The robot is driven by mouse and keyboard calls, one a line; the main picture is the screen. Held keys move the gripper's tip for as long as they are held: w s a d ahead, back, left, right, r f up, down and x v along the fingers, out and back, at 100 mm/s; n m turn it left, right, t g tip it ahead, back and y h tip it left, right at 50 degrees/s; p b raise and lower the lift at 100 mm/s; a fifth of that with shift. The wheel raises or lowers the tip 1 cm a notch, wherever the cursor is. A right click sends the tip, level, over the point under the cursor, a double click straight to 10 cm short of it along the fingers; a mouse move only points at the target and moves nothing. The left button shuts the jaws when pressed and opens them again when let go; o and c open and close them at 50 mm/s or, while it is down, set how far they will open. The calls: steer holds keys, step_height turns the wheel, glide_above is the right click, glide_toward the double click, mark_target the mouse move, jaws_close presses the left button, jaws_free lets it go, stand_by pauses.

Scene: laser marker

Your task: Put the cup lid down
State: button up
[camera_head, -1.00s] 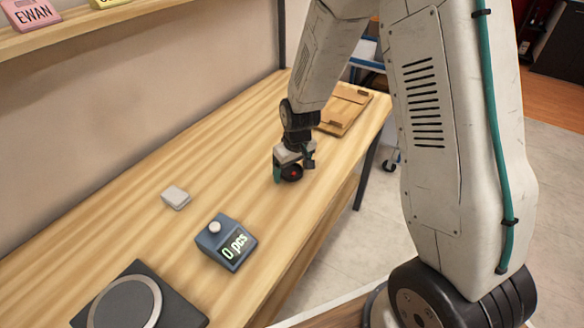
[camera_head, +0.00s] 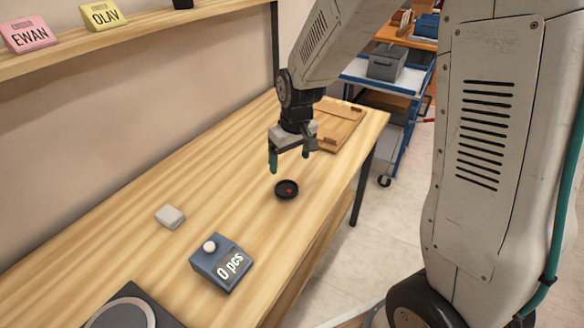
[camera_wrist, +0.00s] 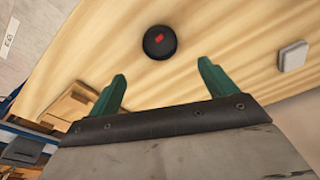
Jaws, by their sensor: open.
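The cup lid (camera_head: 287,190) is a small round black disc with a red mark at its middle. It lies on the wooden table (camera_head: 200,190), apart from other things. It also shows in the wrist view (camera_wrist: 160,42), beyond the fingertips. My gripper (camera_head: 291,164) hangs above the lid with its green fingers spread and nothing between them. In the wrist view both fingers (camera_wrist: 162,72) stand wide apart, with bare wood between them.
A blue counter reading "0 pcs" (camera_head: 221,263) and a small pale block (camera_head: 170,216) stand left of the lid. A wooden board (camera_head: 340,126) lies behind my gripper. A dark round-topped device (camera_head: 130,312) sits at the front. Table around the lid is clear.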

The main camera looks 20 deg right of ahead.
steer(key=s+d+r+m, duration=0.1)
steer(key=s+r, duration=0.4)
steer(key=s, duration=0.4)
steer(key=s+r, duration=0.6)
steer(key=s, duration=0.4)
steer(key=s+d+r+m, duration=0.1)
steer(key=s+r, duration=0.4)
steer(key=s, duration=0.4)
steer(key=shift+s+d+r+m+g, duration=0.15)
steer(key=shift+d+r+m+g, duration=0.15)
steer(key=shift+r, duration=0.05)
